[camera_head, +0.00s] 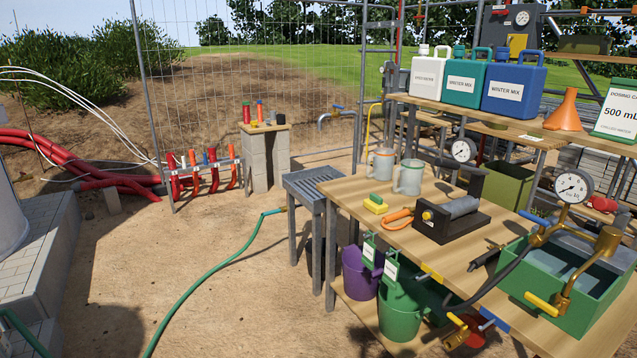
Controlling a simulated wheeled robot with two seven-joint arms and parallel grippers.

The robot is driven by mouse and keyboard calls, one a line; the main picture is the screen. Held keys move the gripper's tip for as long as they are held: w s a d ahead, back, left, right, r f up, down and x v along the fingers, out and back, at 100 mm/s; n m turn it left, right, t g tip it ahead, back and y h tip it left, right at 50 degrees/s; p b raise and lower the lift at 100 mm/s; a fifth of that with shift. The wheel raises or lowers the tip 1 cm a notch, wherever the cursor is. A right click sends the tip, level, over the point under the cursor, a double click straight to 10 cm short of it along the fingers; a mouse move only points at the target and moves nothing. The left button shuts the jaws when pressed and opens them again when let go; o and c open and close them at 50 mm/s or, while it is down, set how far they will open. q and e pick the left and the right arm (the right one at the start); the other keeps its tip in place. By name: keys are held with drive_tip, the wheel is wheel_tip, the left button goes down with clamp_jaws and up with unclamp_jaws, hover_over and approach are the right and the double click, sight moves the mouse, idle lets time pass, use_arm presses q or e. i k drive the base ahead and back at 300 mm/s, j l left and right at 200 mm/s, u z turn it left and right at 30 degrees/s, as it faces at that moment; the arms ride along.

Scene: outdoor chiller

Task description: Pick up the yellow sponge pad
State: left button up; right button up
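A small yellow sponge pad (375,207) with a green top layer lies flat on the wooden workbench (345,197), near its left end. An orange-handled tool (398,214) lies just right of the sponge. Neither of my grippers shows in this view, and nothing touches the sponge from above.
A black device with a grey roller (450,217) and a green tank (560,280) with brass pipes fill the bench's right. Purple (360,275) and green (402,312) buckets are below. Jugs (465,78) stand on a shelf behind. A green hose (210,272) crosses the open ground left.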

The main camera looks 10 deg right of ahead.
sight(376, 204)
drive_tip(key=i+u, duration=0.1)
drive_tip(key=i, duration=0.8)
drive_tip(key=i+l+u, duration=0.1)
drive_tip(key=i, duration=0.8)
drive_tip(key=i+j+z, duration=0.1)
drive_tip(key=i+z, duration=0.25)
drive_tip(key=i, duration=0.6)
drive_tip(key=i+z, duration=0.2)
drive_tip(key=z, duration=0.3)
drive_tip(key=i+z, duration=0.15)
drive_tip(key=z, duration=0.35)
drive_tip(key=i+j+z, duration=0.1)
drive_tip(key=z, duration=0.35)
drive_tip(key=i+z, duration=0.35)
drive_tip(key=i+j+z, duration=0.1)
drive_tip(key=z, duration=0.25)
